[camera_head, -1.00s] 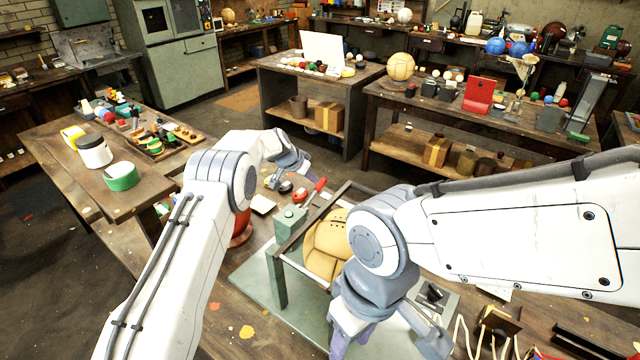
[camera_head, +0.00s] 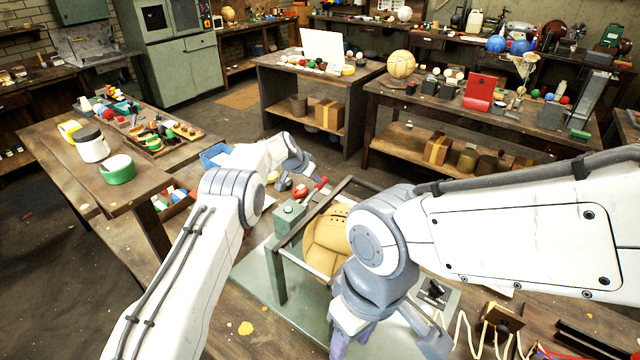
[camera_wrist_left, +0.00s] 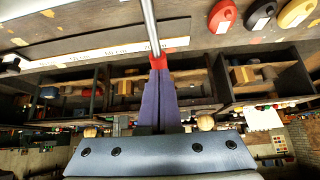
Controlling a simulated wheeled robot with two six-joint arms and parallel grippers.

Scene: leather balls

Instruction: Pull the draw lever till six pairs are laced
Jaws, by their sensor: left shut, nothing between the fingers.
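The tan leather ball piece (camera_head: 328,245), with a row of dark holes, sits in a green-grey metal frame (camera_head: 278,277) on the bench; my right arm hides part of it. The draw lever is a metal rod with a red end (camera_head: 321,184) behind the frame. My left gripper (camera_head: 309,171) is beside this lever. In the left wrist view its purple fingers (camera_wrist_left: 160,95) are shut together, with the lever's red end (camera_wrist_left: 160,61) at their tips and the rod (camera_wrist_left: 150,25) beyond. My right gripper (camera_head: 351,340) points down in front of the frame; its fingertips are unclear.
Red, black and yellow discs (camera_wrist_left: 222,15) lie near the lever. A blue crate (camera_head: 214,153) and a box of coloured things (camera_head: 174,204) stand at the left. White cords (camera_head: 485,340) and a small block (camera_head: 500,318) lie at the front right.

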